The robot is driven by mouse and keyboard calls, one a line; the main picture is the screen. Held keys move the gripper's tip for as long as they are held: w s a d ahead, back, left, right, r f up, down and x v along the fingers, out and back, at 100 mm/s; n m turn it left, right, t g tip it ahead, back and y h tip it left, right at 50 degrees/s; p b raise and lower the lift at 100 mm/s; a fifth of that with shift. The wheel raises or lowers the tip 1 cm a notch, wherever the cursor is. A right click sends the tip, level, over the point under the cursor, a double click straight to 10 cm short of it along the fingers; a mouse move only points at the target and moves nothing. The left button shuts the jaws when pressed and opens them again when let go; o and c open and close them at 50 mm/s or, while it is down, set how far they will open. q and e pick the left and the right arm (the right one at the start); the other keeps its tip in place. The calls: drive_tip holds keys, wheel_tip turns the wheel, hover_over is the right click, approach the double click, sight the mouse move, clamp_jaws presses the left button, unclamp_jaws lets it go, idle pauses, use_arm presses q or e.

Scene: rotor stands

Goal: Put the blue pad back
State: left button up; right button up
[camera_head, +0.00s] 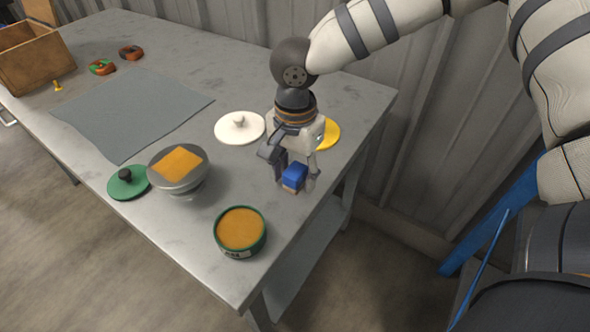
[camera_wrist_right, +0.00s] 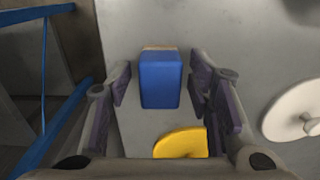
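The blue pad (camera_head: 295,175) is a small block with a blue top and a tan lower edge. It is near the table's right edge, and it also shows in the right wrist view (camera_wrist_right: 160,82). My right gripper (camera_head: 293,184) is over it with fingers spread. In the right wrist view, one finger is on each side of the pad, with a visible gap on both sides. A yellow disc (camera_head: 329,133) lies behind the gripper and is partly hidden by it. My left gripper is in neither view.
A white knobbed disc (camera_head: 228,132), a metal bowl with an orange square (camera_head: 180,187), a green knobbed disc (camera_head: 122,191) and a green tin with orange contents (camera_head: 241,230) stand nearby. A grey mat (camera_head: 130,110), two rings and a wooden box (camera_head: 38,58) are farther left.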

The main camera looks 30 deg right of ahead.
sight(295, 170)
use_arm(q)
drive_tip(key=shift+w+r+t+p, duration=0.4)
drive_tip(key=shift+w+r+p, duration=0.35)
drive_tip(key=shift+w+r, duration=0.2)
use_arm(e)
wheel_tip(295, 170, up, 12)
drive_tip(key=shift+r, duration=0.2)
